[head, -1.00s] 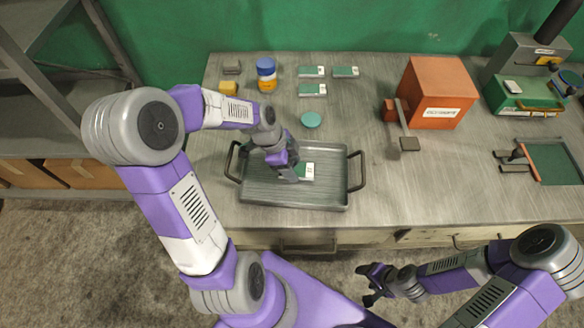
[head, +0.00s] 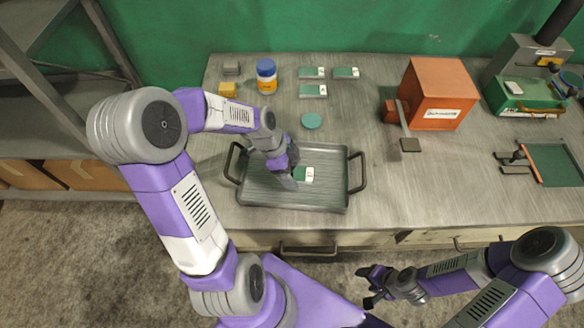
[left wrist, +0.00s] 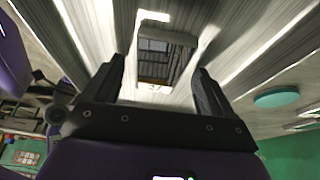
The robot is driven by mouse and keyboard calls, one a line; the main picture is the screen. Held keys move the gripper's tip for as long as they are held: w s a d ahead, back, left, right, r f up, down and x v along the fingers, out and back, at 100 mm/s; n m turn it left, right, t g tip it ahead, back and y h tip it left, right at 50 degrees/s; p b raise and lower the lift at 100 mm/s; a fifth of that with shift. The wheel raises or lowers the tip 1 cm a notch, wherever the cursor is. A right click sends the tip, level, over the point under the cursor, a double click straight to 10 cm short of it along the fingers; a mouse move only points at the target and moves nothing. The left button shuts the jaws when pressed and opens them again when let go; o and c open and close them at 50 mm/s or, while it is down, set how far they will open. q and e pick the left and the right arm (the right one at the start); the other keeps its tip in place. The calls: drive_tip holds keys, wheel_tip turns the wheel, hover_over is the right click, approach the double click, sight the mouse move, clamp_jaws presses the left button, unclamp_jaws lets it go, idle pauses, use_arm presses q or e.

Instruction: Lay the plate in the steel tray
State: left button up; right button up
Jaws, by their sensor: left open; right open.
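A small green plate with a white patch (head: 308,174) lies on the floor of the steel tray (head: 318,203), right of its middle line's left half. The tray has a dark handle at each end. My left gripper (head: 291,183) is open just beside the plate's left side, low over the tray, and partly hides it. In the left wrist view the open fingers (left wrist: 158,78) have a dark, shiny rectangular surface between and beyond them; I cannot tell whether they touch it. My right gripper (head: 372,285) is open and empty, in front of the bench.
Three similar plates (head: 312,90) lie behind the tray. A green disc (head: 311,121), a blue-topped container (head: 266,75) and a yellow block (head: 228,89) stand nearby. An orange-red box with a lever (head: 436,93) is to the right.

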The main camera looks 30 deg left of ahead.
use_arm(q)
drive_tip(key=p+v, duration=0.2)
drive_tip(key=v, duration=1)
drive_tip(key=shift+p, duration=0.4)
drive_tip(key=shift+r, duration=0.1)
